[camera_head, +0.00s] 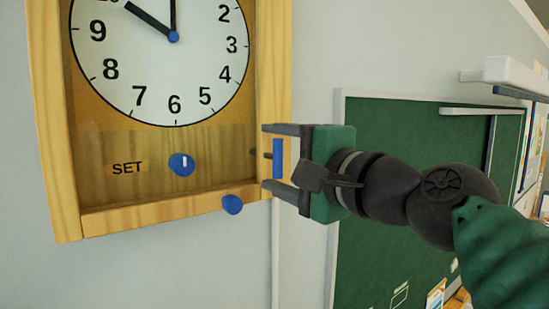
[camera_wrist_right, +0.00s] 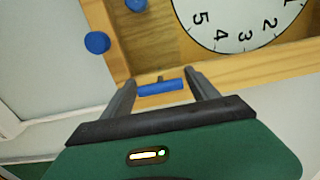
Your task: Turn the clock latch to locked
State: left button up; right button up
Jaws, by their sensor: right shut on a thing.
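The wooden clock (camera_head: 55,150) hangs on the wall at the left of the head view. Its latch is a blue bar (camera_head: 278,158) on a short dark stem at the right side of the case. The bar stands upright in that view. My right gripper (camera_head: 267,157) comes from the right, one finger above the bar and one below, and is shut on it end to end. The wrist view also shows the bar (camera_wrist_right: 161,88) between the fingers. The fingertips are close to the clock's side. My left gripper is not in view.
A blue knob (camera_head: 181,164) with a white mark sits on the clock front beside a SET label (camera_head: 127,168). A round blue knob (camera_head: 232,204) is under the case. A green chalkboard (camera_head: 390,240) is on the wall behind my right arm. Below the clock is bare wall.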

jog(key=shift+f, duration=0.2)
jog(key=o, duration=1.3)
jog(key=shift+o, duration=0.3)
jog(key=shift+w+d, duration=0.15)
jog(key=shift+d, duration=0.1)
jog(key=b+v, duration=0.8)
jog(key=v, duration=0.8)
jog(key=shift+d+b, duration=0.3)
jog(key=shift+b, duration=0.1)
